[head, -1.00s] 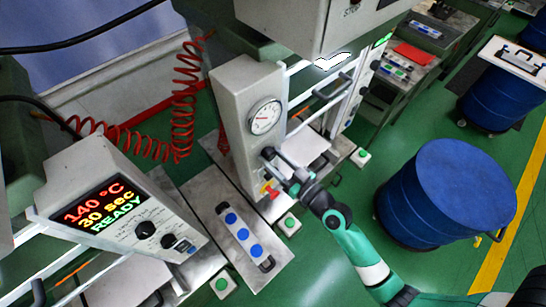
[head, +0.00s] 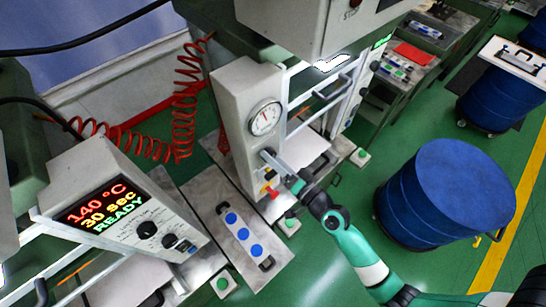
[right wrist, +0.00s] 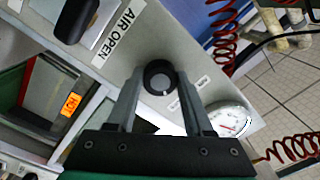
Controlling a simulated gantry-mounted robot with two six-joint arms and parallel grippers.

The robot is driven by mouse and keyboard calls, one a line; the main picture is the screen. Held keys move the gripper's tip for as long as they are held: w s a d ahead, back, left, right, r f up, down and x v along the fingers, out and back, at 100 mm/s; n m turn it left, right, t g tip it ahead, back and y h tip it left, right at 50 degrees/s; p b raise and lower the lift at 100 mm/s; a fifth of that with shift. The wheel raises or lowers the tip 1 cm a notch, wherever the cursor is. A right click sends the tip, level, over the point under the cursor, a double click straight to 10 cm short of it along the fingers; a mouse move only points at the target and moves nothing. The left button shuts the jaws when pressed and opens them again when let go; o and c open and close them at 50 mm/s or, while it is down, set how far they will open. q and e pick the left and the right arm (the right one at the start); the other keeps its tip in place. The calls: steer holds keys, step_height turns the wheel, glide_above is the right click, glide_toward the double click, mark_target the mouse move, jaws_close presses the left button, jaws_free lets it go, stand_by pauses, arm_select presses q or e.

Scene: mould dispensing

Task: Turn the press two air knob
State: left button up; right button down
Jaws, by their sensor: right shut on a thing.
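The black air knob (right wrist: 159,77) with a white mark sits on the pale grey press panel, between my right gripper's two fingertips in the right wrist view. My right gripper (head: 273,161) is shut on this knob, and in the head view the fingers largely hide it. A round pressure gauge (head: 265,118) is just above the knob on the same grey column (head: 233,97). The gauge also shows in the right wrist view (right wrist: 229,120). An "AIR OPEN" label (right wrist: 118,32) is near the knob. My left gripper is not in view.
A red and yellow part (head: 270,190) is just below the gripper. A control box (head: 120,200) reading 140 °C, 30 sec, READY stands at left. Red coiled hoses (head: 184,110) hang behind. A blue drum (head: 445,195) stands on the green floor at right.

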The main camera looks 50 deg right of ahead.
steer(key=shift+m, duration=0.4)
steer(key=shift+c, duration=1.4)
jaws_free()
steer(key=shift+s, duration=0.1)
steer(key=s+a+b, duration=0.1)
steer(key=s+b, duration=0.3)
steer(key=s, duration=0.7)
steer(key=shift+s, duration=0.2)
steer(key=shift+f, duration=0.1)
